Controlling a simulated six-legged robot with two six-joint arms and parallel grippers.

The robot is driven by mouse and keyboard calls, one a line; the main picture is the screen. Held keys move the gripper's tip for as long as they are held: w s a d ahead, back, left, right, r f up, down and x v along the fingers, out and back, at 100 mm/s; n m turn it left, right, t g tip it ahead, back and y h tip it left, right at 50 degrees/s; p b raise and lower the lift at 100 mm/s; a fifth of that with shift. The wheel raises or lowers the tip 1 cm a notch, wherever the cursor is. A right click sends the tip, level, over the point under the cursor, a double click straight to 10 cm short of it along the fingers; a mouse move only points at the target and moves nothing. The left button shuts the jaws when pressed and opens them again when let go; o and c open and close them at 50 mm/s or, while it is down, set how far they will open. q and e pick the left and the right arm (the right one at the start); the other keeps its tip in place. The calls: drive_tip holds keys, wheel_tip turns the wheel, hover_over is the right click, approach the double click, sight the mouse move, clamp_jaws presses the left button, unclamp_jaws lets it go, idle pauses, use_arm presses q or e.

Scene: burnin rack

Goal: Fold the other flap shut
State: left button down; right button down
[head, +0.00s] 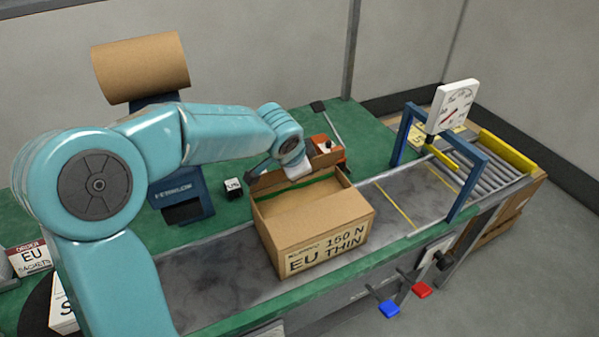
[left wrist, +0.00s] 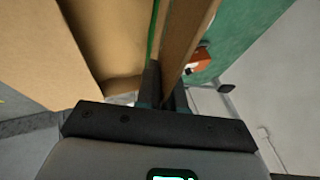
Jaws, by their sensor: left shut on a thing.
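A brown cardboard box (head: 319,244) marked EU THIN 150 N sits on the grey belt. Its near flap (head: 308,215) lies down over the near part of the top. The far flap (head: 326,161) stands up at the far edge, with a thin green strip (head: 310,186) showing along the gap. My left gripper (head: 298,172) is at that far flap, pinching its edge. In the left wrist view the flap (left wrist: 193,38) runs between the fingers of my left gripper (left wrist: 167,92), beside the box interior (left wrist: 112,40). My right gripper is out of view.
A blue gate (head: 462,192) with a dial (head: 452,106) spans the belt at right, before a roller section (head: 492,160). An orange device (head: 326,150) stands just behind the box. Blue (head: 388,309) and red (head: 421,290) handles stick out in front. A paper roll (head: 140,67) stands back left.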

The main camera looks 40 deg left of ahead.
use_arm(q)
drive_tip(key=c, duration=1.3)
unclamp_jaws()
drive_tip(key=shift+c, duration=0.2)
drive_tip(key=p+v, duration=0.1)
drive_tip(key=v, duration=1.5)
drive_tip(key=shift+r, duration=0.2)
